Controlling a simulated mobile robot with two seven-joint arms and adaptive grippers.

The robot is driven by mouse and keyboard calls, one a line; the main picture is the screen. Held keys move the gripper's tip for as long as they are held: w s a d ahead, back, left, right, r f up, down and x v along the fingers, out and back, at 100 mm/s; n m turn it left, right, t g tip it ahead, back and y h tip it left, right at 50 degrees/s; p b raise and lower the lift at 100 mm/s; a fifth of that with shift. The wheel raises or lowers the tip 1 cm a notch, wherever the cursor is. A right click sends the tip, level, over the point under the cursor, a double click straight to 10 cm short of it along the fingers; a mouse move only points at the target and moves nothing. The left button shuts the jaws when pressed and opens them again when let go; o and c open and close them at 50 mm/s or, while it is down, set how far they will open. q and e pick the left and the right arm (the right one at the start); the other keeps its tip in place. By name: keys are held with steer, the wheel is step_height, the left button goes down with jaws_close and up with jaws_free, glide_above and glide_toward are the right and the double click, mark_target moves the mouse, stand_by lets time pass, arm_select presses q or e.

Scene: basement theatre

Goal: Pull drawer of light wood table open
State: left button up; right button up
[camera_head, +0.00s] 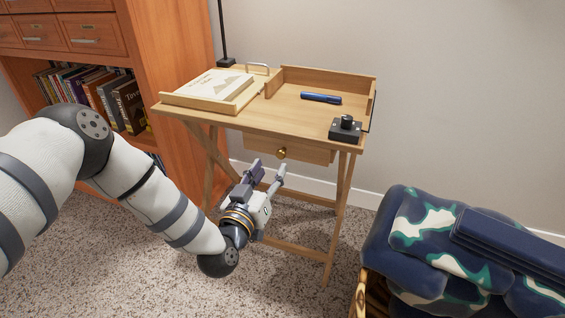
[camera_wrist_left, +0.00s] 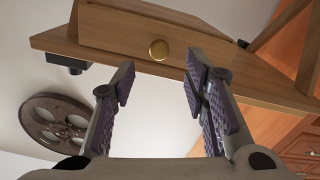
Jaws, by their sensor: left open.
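The light wood table (camera_head: 270,121) stands against the wall, with a drawer (camera_head: 305,153) under its top. The drawer has a round brass knob (camera_head: 281,153) on its front. The drawer looks shut, though its gap is hard to judge. My left gripper (camera_head: 268,168) is open and empty, just in front of and a little below the knob. In the left wrist view the knob (camera_wrist_left: 159,50) lies beyond the fingertips, roughly between the two fingers (camera_wrist_left: 158,72) and apart from them. My right gripper does not show.
A book (camera_head: 213,84), a blue pen-like object (camera_head: 321,98) and a small black device (camera_head: 345,129) are on the tabletop. A wooden bookcase (camera_head: 180,60) stands at left. A blue patterned cushioned seat (camera_head: 420,235) is at right. Speckled floor lies open in front.

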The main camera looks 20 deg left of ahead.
mark_target(280, 156)
arm_select(q)
steer(key=w, duration=0.2)
steer(key=w+b, duration=0.1)
steer(key=w, duration=0.2)
steer(key=shift+w+d+f, duration=0.15)
steer(key=shift+w+f, duration=0.05)
steer(key=shift+w, duration=0.05)
steer(key=shift+w+r, duration=0.15)
steer(key=shift+w, duration=0.35)
jaws_close()
